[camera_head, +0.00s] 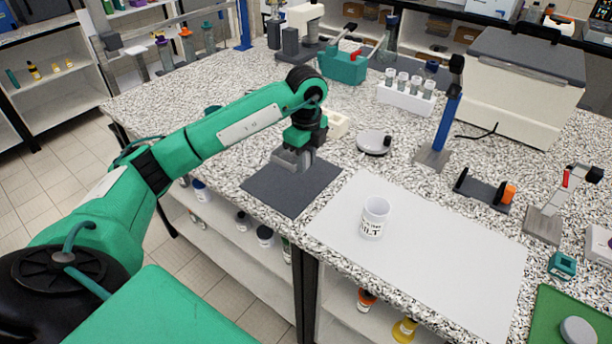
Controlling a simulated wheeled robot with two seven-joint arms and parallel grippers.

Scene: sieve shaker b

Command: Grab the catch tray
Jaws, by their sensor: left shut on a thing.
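My left gripper (293,162) is low over the dark grey square mat (262,190) on the speckled bench. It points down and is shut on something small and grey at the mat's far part. This appears to be the catch tray, but the fingers hide most of it and I cannot make out its outline. Whether it touches the mat is unclear. My right gripper is out of view.
A white labelled jar (375,218) stands upright on the white sheet (450,262) to the right. A round pale device (373,142) and a cream object (338,123) are behind the gripper. A tube rack (405,97) stands farther back. The sheet's right part is clear.

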